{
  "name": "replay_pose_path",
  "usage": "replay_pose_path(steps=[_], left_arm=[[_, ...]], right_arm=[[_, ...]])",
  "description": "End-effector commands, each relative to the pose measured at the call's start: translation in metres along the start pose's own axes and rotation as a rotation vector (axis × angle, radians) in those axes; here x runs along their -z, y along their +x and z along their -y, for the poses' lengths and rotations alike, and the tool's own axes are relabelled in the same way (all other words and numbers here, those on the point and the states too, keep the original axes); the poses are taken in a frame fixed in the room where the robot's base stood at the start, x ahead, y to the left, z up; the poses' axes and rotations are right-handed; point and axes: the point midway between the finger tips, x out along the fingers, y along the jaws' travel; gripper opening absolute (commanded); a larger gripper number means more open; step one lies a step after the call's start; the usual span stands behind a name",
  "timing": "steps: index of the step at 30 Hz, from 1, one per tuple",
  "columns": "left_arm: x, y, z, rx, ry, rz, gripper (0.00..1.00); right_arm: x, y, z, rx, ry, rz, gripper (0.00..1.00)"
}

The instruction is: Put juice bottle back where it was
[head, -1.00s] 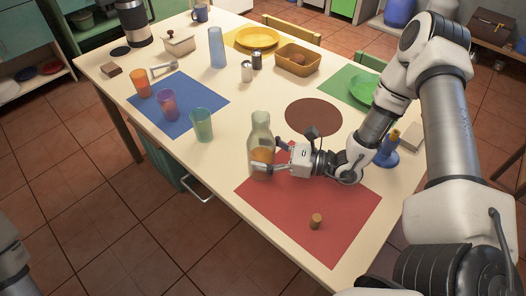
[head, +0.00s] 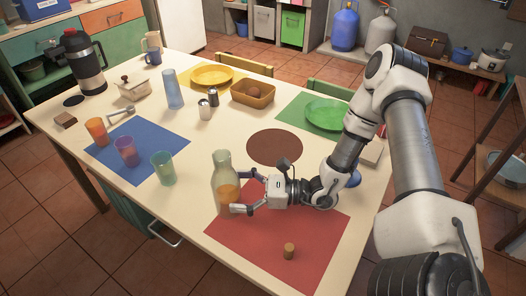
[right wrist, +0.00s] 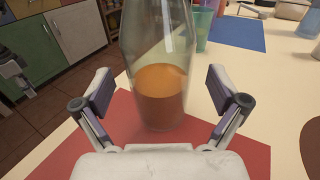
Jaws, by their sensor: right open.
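The juice bottle (head: 223,170) is clear glass, partly filled with orange juice, and stands upright at the far left corner of the red mat (head: 300,225). My right gripper (head: 233,204) is low over the mat, reaching the bottle from the right. In the right wrist view its fingers (right wrist: 159,90) are spread open, one on each side of the bottle (right wrist: 158,85), with gaps on both sides. A grey part at that view's left edge looks like my left gripper (right wrist: 14,80); its jaws are too small to tell.
A cork (head: 289,251) stands on the red mat. A green cup (head: 163,168), purple cup (head: 127,151) and orange cup (head: 97,131) are left of the bottle. The brown round mat (head: 274,148) behind my right gripper is bare.

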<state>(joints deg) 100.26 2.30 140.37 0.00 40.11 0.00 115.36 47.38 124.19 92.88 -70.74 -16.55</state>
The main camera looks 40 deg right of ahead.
Motion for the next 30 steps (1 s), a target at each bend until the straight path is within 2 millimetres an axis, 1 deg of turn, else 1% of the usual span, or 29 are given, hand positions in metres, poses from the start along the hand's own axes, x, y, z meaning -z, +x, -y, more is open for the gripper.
replay_pose_path(steps=[1, 3, 5, 9, 12, 14, 18, 26, 28, 29, 30], left_arm=[[0.000, -0.004, 0.000, 0.000, 0.000, 0.000, 0.46], [0.000, -0.009, 0.000, 0.000, 0.000, 0.000, 0.46], [0.000, -0.013, 0.000, 0.000, 0.000, 0.000, 0.46], [0.000, -0.027, 0.000, 0.000, 0.000, 0.000, 0.46], [0.000, -0.037, 0.000, 0.000, 0.000, 0.000, 0.46], [0.000, -0.040, 0.000, 0.000, 0.000, 0.000, 0.46], [0.000, -0.041, 0.000, 0.000, 0.000, 0.000, 0.46], [0.000, -0.041, 0.000, 0.000, 0.000, 0.000, 0.46], [0.000, -0.047, 0.000, 0.000, 0.000, 0.000, 0.46], [0.000, -0.053, 0.000, 0.000, 0.000, 0.000, 0.46], [0.000, -0.062, 0.000, 0.000, 0.000, 0.001, 0.46]], right_arm=[[-0.002, -0.011, 0.001, 0.009, 0.001, 0.004, 0.97], [-0.004, -0.025, 0.002, 0.009, 0.003, 0.005, 0.97], [-0.004, -0.037, 0.001, 0.010, 0.002, 0.004, 0.97], [-0.005, -0.065, 0.001, 0.009, 0.000, 0.004, 0.97], [-0.006, -0.082, 0.001, 0.006, 0.001, 0.004, 0.97], [-0.004, -0.089, 0.001, 0.005, 0.000, 0.002, 0.97], [-0.001, -0.096, 0.000, 0.001, 0.000, 0.000, 0.97], [0.000, -0.097, -0.001, 0.000, 0.000, 0.000, 0.97], [-0.007, -0.097, -0.001, 0.000, 0.000, 0.000, 0.97], [-0.012, -0.097, -0.001, 0.000, 0.000, 0.000, 0.97], [-0.021, -0.097, -0.001, 0.000, 0.000, 0.000, 0.97]])
